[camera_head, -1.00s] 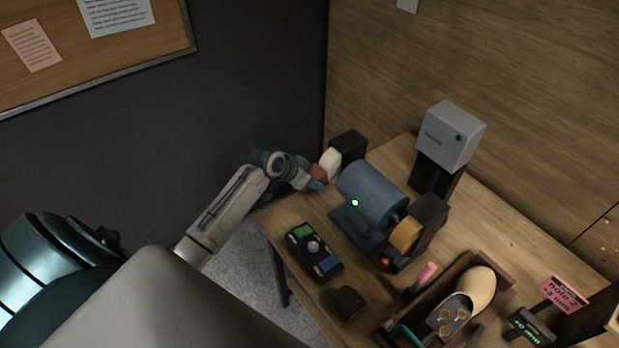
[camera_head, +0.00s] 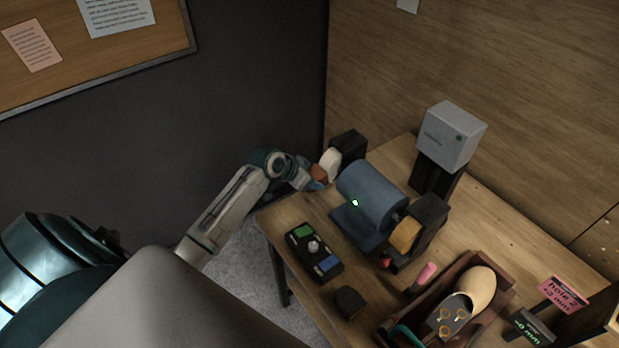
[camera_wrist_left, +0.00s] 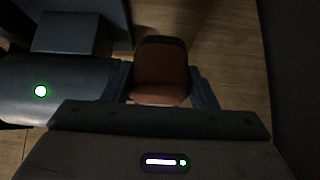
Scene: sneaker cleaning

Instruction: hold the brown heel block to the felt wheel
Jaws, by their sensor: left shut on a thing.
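The brown heel block (camera_head: 318,172) is between the fingers of my left gripper (camera_head: 314,183) at the far left end of the bench. In the left wrist view the block (camera_wrist_left: 160,78) sits between both fingers (camera_wrist_left: 162,88), with a darker band along its far edge. My left gripper is shut on it. The pale felt wheel (camera_head: 330,160) is at the left end of the blue motor (camera_head: 370,195), close behind the block. Whether block and wheel touch is hard to tell. My right gripper is not in view.
A dark guard (camera_head: 348,143) is beside the felt wheel. A yellowish wheel (camera_head: 405,236) is on the motor's other end. A switch box (camera_head: 314,252) with green and blue buttons and a dark block (camera_head: 349,302) lie in front. A wooden tray (camera_head: 500,262) holds a beige shoe-shaped form.

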